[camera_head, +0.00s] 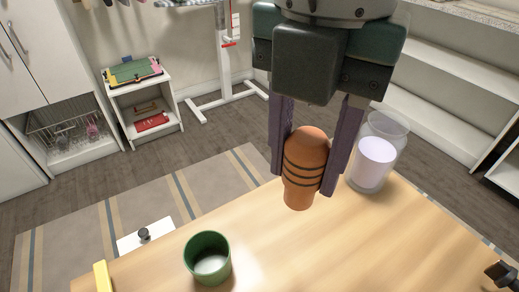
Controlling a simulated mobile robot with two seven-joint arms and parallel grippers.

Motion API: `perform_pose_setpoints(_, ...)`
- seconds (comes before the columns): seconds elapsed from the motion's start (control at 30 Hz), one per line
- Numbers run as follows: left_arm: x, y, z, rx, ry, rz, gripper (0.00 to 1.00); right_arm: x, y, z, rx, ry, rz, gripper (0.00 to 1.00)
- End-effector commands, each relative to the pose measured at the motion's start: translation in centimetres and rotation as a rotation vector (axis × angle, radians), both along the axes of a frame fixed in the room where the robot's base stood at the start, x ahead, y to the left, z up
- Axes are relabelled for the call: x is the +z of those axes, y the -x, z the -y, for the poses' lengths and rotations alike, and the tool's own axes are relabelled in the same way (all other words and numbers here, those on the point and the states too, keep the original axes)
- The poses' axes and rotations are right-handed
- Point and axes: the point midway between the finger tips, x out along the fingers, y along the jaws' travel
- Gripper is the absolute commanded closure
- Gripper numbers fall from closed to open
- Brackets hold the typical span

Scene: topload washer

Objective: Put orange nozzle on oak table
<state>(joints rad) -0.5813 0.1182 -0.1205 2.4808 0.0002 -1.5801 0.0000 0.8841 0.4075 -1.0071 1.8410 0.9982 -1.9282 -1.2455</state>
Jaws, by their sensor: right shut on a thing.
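The orange nozzle (305,165) has a rounded top, dark bands around its middle and a narrower lower end. It is upright between the two fingers of my right gripper (307,175), which is shut on it. The oak table (330,250) fills the lower part of the head view. The nozzle's lower end shows against the table's far part; I cannot tell whether it touches the surface. My left gripper is not in view.
A glass jar with pale contents (375,160) stands on the table just right of the gripper. A green cup (207,257) stands at the front left. A yellow object (103,277) lies at the left edge, and a dark object (502,274) at the right. The middle right of the table is clear.

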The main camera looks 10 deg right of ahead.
Motion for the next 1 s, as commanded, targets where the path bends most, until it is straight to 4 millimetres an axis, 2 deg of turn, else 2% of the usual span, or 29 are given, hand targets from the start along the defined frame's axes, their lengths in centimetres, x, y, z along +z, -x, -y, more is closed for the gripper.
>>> perform_pose_setpoints(0.03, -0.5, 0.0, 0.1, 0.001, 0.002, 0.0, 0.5, -2.0, 0.2, 0.1, -0.002, 0.003, -0.007, 1.0)
perform_pose_setpoints(0.1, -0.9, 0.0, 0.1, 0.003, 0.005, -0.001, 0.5, -4.1, 0.2, 0.1, -0.003, 0.004, -0.006, 1.0)
perform_pose_setpoints(0.2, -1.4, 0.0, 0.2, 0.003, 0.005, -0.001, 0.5, -6.9, 0.1, 0.1, -0.002, 0.002, -0.005, 1.0)
perform_pose_setpoints(0.33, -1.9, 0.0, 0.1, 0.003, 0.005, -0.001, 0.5, -9.7, 0.1, 0.0, -0.001, 0.002, -0.003, 1.0)
perform_pose_setpoints(0.57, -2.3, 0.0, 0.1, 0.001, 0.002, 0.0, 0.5, -12.0, 0.0, 0.0, -0.001, 0.0, 0.0, 1.0)
perform_pose_setpoints(0.7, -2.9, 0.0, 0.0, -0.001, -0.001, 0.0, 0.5, -14.4, 0.1, 0.0, -0.001, 0.002, -0.002, 1.0)
perform_pose_setpoints(0.8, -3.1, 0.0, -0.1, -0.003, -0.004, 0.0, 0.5, -15.4, 0.0, 0.0, -0.001, 0.001, 0.0, 1.0)
perform_pose_setpoints(1.0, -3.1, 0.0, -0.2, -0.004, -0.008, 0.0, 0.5, -15.5, 0.0, 0.0, 0.001, 0.001, 0.002, 1.0)
